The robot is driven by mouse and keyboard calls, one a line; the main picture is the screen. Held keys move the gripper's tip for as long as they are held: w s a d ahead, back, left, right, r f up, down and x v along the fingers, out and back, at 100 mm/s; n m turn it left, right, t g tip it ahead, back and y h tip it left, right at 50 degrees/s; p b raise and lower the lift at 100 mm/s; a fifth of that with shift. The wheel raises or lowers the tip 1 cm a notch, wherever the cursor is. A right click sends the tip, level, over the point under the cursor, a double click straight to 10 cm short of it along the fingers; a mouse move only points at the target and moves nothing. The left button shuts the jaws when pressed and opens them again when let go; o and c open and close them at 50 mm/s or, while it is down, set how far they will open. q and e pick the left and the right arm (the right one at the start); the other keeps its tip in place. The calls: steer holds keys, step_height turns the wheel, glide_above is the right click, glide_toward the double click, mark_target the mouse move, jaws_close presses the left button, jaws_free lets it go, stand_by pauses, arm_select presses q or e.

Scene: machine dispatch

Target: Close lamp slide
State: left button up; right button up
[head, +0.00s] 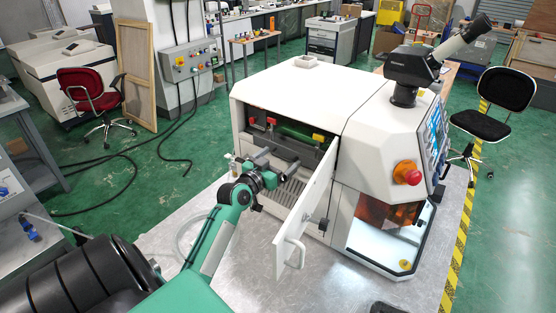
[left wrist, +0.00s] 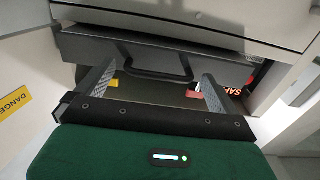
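The white machine (head: 285,85) has its front door (head: 307,210) swung open. Inside is a dark compartment with a red part (head: 271,121), a yellow part (head: 318,138) and a green bar. In the left wrist view a grey slide front (left wrist: 215,62) carries a black bar handle (left wrist: 155,72); I take this to be the lamp slide, though no label confirms it. My left gripper (head: 273,163) is at the opening. Its fingers (left wrist: 156,88) are spread wide, with the handle ahead between them; contact is not clear. My right gripper is not in view.
The open door with its white handle (head: 293,250) stands close to the right of my left arm. A red emergency button (head: 407,172) and a microscope eyepiece (head: 465,42) are on the machine's right part. The metal platform (head: 245,280) in front is mostly clear.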

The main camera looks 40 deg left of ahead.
mark_target(288, 151)
arm_select(q)
steer(key=c, duration=1.2)
steer(key=shift+o, duration=0.2)
steer(key=w, duration=0.2)
steer(key=w+b, duration=0.1)
steer(key=w, duration=0.2)
steer(key=w+b, duration=0.1)
steer(key=w, duration=0.1)
steer(key=shift+w+a+f, duration=0.15)
steer(key=shift+w+a, duration=0.1)
steer(key=shift+a, duration=0.15)
steer(key=shift+w, duration=0.3)
steer(key=shift+a+r, duration=0.1)
steer(key=shift+r, duration=0.2)
